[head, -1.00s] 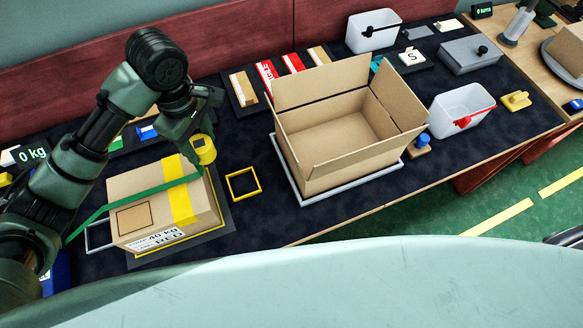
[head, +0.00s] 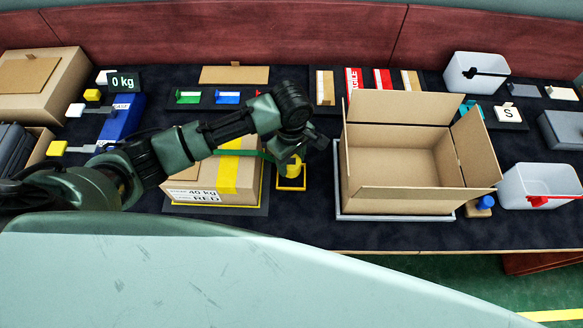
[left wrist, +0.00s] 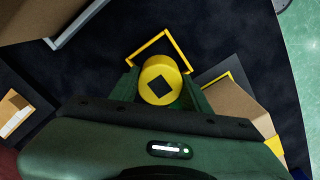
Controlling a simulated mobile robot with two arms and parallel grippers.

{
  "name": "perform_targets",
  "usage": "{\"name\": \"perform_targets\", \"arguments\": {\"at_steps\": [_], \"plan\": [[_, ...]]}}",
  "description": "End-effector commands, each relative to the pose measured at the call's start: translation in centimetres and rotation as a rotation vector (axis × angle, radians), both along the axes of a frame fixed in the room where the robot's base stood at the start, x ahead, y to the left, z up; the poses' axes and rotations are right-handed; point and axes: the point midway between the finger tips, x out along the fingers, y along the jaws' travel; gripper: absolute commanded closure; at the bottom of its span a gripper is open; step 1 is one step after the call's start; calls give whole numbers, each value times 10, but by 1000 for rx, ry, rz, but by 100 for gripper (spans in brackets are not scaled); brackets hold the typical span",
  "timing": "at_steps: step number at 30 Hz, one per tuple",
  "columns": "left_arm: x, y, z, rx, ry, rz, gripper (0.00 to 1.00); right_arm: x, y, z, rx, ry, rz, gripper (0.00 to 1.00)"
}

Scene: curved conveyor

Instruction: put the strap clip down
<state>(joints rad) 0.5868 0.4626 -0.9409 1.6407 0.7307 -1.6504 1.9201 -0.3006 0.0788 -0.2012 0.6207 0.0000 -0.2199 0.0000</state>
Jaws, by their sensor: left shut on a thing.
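The strap clip is a yellow cylinder (head: 292,167) with a dark diamond mark on its end, clearest in the left wrist view (left wrist: 160,80). My left gripper (head: 290,150) is shut on it, with a finger on each side. The clip hangs over or close to a yellow square outline (head: 291,188) on the dark table, also in the left wrist view (left wrist: 137,58); I cannot tell whether it touches down. A green strap (head: 232,152) crosses the taped "40 kg RED" carton (head: 215,182) just left of the gripper. My right gripper is not in view.
An open carton (head: 400,175) stands on a grey-rimmed base right of the clip. White bins (head: 540,186) are farther right. A display reading 0 kg (head: 123,82) and a blue box (head: 122,117) are at the left. A narrow dark gap lies between the outline and the open carton.

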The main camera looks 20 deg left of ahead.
Motion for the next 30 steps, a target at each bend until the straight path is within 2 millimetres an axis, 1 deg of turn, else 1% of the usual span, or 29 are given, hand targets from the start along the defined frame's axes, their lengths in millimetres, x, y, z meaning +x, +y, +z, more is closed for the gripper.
{"name": "perform_targets", "arguments": {"at_steps": [2,9,11,23,24,26,30], "plan": [[0,0,-5,0,0,0,97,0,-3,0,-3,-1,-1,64],[0,0,-39,1,2,0,97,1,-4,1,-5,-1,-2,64],[0,0,-44,0,0,0,97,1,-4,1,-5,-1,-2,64],[0,0,-49,0,0,0,97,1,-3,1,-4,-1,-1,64],[0,0,-50,0,0,0,48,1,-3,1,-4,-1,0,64],[0,0,-49,0,0,-1,31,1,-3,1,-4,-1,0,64],[0,0,-49,0,0,-1,31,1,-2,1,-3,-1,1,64]]}}
